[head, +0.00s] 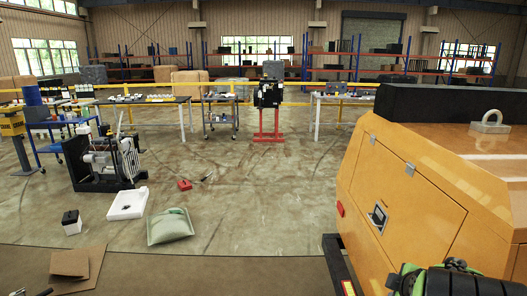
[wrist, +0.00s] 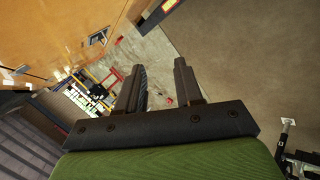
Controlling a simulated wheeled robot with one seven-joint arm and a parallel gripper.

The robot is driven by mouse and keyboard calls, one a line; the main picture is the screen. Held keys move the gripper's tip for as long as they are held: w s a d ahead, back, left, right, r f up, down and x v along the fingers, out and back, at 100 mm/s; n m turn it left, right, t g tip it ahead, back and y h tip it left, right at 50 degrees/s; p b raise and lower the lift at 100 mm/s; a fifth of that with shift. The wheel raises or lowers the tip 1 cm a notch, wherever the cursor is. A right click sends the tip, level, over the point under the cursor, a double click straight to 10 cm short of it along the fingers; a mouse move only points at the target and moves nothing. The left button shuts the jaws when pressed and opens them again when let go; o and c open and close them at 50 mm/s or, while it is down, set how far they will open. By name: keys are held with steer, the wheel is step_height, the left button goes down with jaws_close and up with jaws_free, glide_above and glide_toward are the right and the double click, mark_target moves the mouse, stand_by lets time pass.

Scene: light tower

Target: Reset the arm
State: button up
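My gripper (wrist: 160,66) shows in the wrist view with its two dark fingers spread apart. Nothing is between the fingers; only the floor shows past them. The orange light tower body (head: 400,205) fills the right side of the head view, with a latch on its side panel and a lifting eye on top. It also shows tilted at the upper left of the wrist view (wrist: 60,30). A green and black part of my arm is at the bottom right of the head view, close to the tower body. My gripper's fingers cannot be made out there.
A green cushion-like bag (head: 170,227), a white tray (head: 127,204), a small black-topped box (head: 72,222), cardboard (head: 77,263) and a red item (head: 184,185) lie on the floor. A machine (head: 104,160) stands at left. Tables and shelves line the back.

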steer(key=s+a+r+m+y, duration=0.35)
steer(key=s+a+r, duration=0.3)
steer(key=a, duration=0.25)
steer(key=s+a+r+m+g+p, duration=0.1)
steer(key=s+a+m, duration=0.3)
steer(key=s, duration=0.5)
steer(key=s+a+r+m+g+h+p, duration=0.1)
steer(key=s+a+m, duration=0.3)
steer(key=s, duration=0.6)
steer(key=shift+r+g, duration=0.3)
steer(key=shift+r, duration=0.5)
